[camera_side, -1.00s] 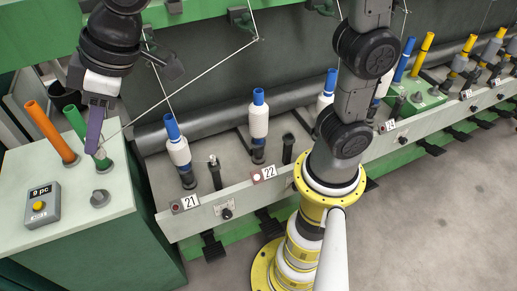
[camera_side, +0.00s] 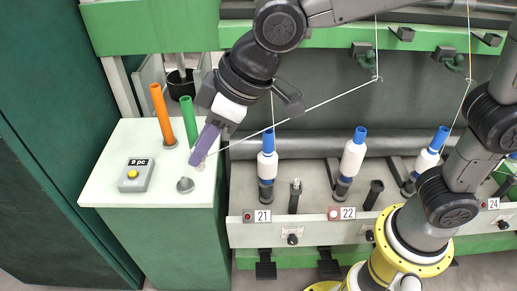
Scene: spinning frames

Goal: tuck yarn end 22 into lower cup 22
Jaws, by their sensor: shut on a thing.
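My gripper (camera_side: 202,158), with purple fingers, is at the left over the pale table top, just right of the green tube. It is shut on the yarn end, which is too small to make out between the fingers. The white yarn (camera_side: 310,107) runs taut from the fingers up right to a guide hook (camera_side: 378,80). The 22 label (camera_side: 347,213) is on the front rail. Behind it stands a white bobbin on a blue tube (camera_side: 353,155) in a dark holder. Right of it, a short dark upright tube (camera_side: 373,194) may be lower cup 22; I cannot tell.
The table top (camera_side: 120,190) holds an orange tube (camera_side: 162,115), a green tube (camera_side: 188,118), a grey knob (camera_side: 185,185) and a "9 pc" button box (camera_side: 136,175). The 21 bobbin (camera_side: 267,165) stands between the table and station 22. The 21 label (camera_side: 263,216) is below it.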

